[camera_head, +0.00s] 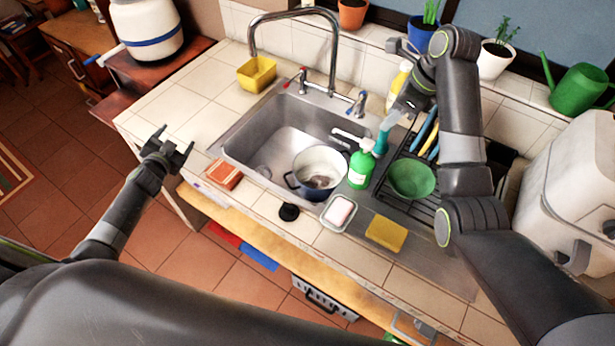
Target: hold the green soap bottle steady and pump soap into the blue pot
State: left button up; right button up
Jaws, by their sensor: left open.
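The green soap bottle (360,170) stands upright at the right edge of the sink. Its white pump spout points left, toward the blue pot. The blue pot (314,191) has a white inside and sits just left of the bottle, at the sink's front right corner; something dark shows in it. My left gripper (168,147) is open and empty, left of the counter and well away from both. My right gripper (398,108) is above and behind the bottle, by a teal object (384,136); its fingers are partly hidden and I cannot tell whether it holds that.
A dish rack with a green bowl (412,179) is right of the bottle. A soap dish (339,213), a yellow sponge (386,233) and a red box (224,175) lie along the front. The faucet (332,55) rises behind the sink (262,137). The left counter is mostly clear.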

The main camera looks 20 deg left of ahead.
pick_arm(q)
jog(key=d+h, duration=0.1)
jog(key=d, duration=0.3)
jog(key=d+r+m+t+h, duration=0.1)
jog(key=d+h, duration=0.1)
jog(key=d, duration=0.2)
jog(key=w+d+r+h, duration=0.1)
jog(key=d, duration=0.3)
jog(key=shift+w+r+t, duration=0.1)
jog(key=shift+r+t, duration=0.05)
jog(key=shift+t, duration=0.25)
jog(key=d+r+m+h, duration=0.2)
jog(key=d+h, duration=0.2)
jog(key=d, duration=0.6)
jog(key=g+h, duration=0.4)
jog(key=g, duration=0.3)
send_near(352, 169)
jog(key=x, duration=1.2)
jog(key=shift+w+d, duration=0.25)
jog(key=shift+d, duration=0.1)
